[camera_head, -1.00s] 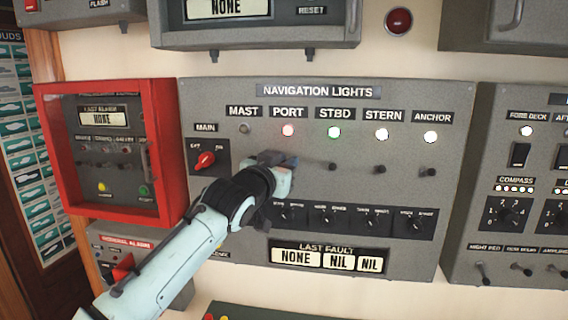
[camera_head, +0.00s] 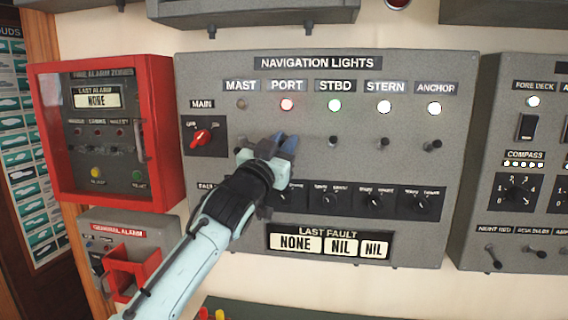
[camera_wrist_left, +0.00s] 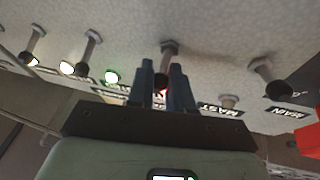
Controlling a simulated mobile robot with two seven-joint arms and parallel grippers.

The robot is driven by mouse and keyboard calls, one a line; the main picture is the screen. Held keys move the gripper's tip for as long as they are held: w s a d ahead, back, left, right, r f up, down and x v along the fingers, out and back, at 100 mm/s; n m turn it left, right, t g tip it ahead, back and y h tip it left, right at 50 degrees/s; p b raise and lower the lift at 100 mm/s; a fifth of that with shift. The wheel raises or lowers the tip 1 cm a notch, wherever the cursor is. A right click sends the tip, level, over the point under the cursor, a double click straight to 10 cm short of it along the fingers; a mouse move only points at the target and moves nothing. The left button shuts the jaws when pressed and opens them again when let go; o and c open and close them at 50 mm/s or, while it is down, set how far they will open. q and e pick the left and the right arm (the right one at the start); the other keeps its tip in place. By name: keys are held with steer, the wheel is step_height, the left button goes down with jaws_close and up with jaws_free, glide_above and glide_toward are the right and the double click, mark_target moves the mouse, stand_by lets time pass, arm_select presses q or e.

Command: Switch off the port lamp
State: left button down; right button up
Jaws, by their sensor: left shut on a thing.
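The port lamp (camera_head: 288,104) glows red below the PORT label (camera_head: 287,86) on the grey navigation lights panel. My left gripper (camera_head: 284,143) is just below the lamp at the panel. Its dark fingers are shut on the port switch, which they hide in the head view. In the left wrist view, the port switch (camera_wrist_left: 168,47) shows at the fingertips (camera_wrist_left: 163,68), and the red lamp (camera_wrist_left: 163,92) glows between the fingers. My right gripper is not in view.
The switches for STBD (camera_head: 333,141), STERN (camera_head: 384,143) and ANCHOR (camera_head: 433,141) stand to the right, below lit lamps. The mast lamp (camera_head: 241,104) is unlit. The red main switch (camera_head: 201,137) is left of the gripper. A red-framed alarm box (camera_head: 167,130) is further left.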

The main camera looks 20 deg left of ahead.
arm_select(q)
steer(key=f+m+t+b, duration=0.1)
steer(key=t+b, duration=0.1)
steer(key=f+m+t+h+b, duration=0.1)
steer(key=b, duration=0.1)
steer(key=shift+w+f+t+b, duration=0.15)
steer(key=shift+w+t+b, duration=0.05)
steer(key=shift+t+b, duration=0.2)
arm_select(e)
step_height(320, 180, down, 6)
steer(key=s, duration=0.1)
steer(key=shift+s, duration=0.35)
arm_select(q)
steer(key=c, duration=1.1)
jaws_free()
steer(key=shift+a, duration=0.1)
steer(key=shift+o, duration=0.2)
steer(key=shift+s, duration=0.1)
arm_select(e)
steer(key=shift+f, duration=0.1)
